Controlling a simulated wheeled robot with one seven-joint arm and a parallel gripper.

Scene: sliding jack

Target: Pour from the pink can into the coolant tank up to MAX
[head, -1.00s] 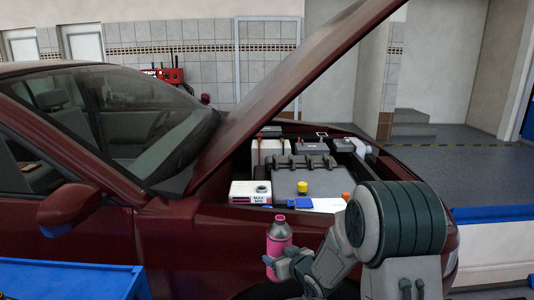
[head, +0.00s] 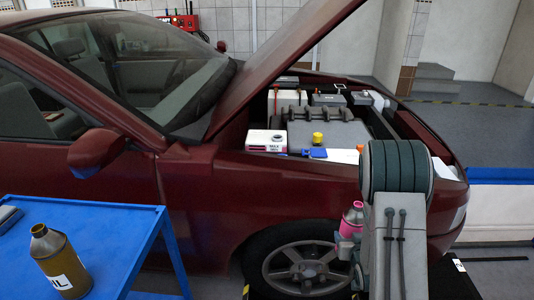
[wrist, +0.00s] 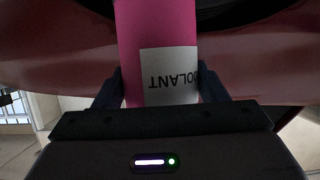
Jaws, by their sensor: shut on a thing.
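The pink can (head: 350,219) is in my gripper, low beside the front wheel and mostly hidden behind my arm in the head view. In the wrist view the pink can (wrist: 158,45) fills the space between the two fingers of my gripper (wrist: 160,92), and its white label reads "OLANT" upside down. My gripper is shut on it. The coolant tank (head: 266,141) is white with a pink band and MAX and MIN marks.
The raised hood (head: 285,60) slants over the engine bay. A yellow cap (head: 317,139) and a blue item (head: 315,153) are right of the tank. A blue bench (head: 90,212) at left bears an oil can (head: 60,262). The fender (head: 240,185) lies below the tank.

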